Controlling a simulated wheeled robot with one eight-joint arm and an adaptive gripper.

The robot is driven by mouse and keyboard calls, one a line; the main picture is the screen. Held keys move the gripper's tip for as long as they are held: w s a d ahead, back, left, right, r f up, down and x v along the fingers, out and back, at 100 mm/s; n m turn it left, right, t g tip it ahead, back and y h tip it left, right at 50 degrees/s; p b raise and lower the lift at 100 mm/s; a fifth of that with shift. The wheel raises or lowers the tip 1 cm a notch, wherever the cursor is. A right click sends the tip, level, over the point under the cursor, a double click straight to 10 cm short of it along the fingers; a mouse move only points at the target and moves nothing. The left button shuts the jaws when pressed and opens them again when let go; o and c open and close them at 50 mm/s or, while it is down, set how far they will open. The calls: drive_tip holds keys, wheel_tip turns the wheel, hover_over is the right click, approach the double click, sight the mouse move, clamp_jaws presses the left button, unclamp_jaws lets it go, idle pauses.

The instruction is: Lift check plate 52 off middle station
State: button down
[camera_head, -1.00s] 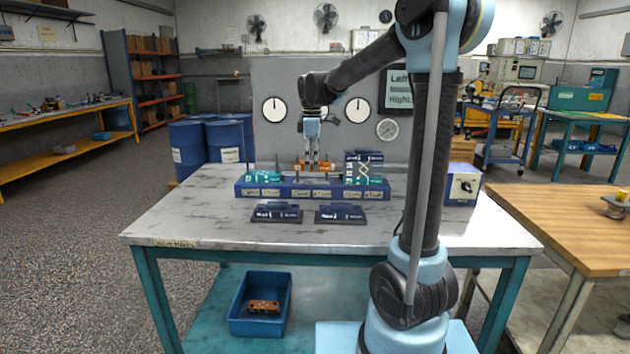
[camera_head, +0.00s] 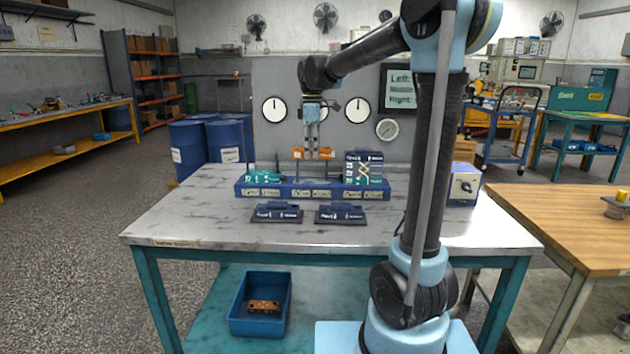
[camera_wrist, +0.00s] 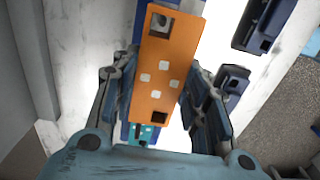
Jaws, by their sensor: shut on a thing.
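An orange plate (camera_head: 313,153) hangs in my gripper (camera_head: 312,150), above the middle of the blue station rack (camera_head: 300,191). In the wrist view the orange plate (camera_wrist: 160,66) is between the two fingers of my gripper (camera_wrist: 155,100), which are shut on its sides. It has square holes near its ends and several pale square marks. Its number cannot be read. Thin upright pins stand on the rack below it, and the plate looks clear of the rack body; whether it clears the pin tips is hard to tell.
Two dark labelled blocks (camera_head: 277,212) (camera_head: 340,214) lie in front. A blue bin (camera_head: 260,303) with an orange part (camera_head: 263,306) stands below; a switch box (camera_head: 464,186) stands right.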

sight(312, 149)
drive_tip(key=shift+r, duration=1.75)
